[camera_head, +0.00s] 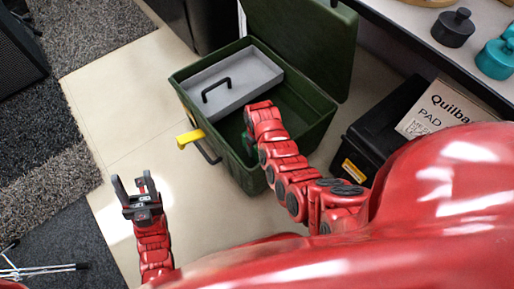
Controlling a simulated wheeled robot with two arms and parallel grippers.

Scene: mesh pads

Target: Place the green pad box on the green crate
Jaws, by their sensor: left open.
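The green crate (185,78) is a dark green open box on the floor, with its lid (312,40) raised at the back. A grey tray (240,80) with a black handle sits inside its left part. A cream panel (440,108) printed "Quilba… PAD" shows at the right, partly hidden by my red body. My left gripper (134,186) is open and empty over the floor, left of and nearer than the crate. My right arm reaches over the crate's near right part; its gripper is hidden.
A yellow latch (190,138) sticks out from the crate's left side. A black case (372,140) stands right of the crate. A table (410,15) at upper right holds a black weight (453,28) and teal weights (495,58). Tiled floor left of the crate is clear.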

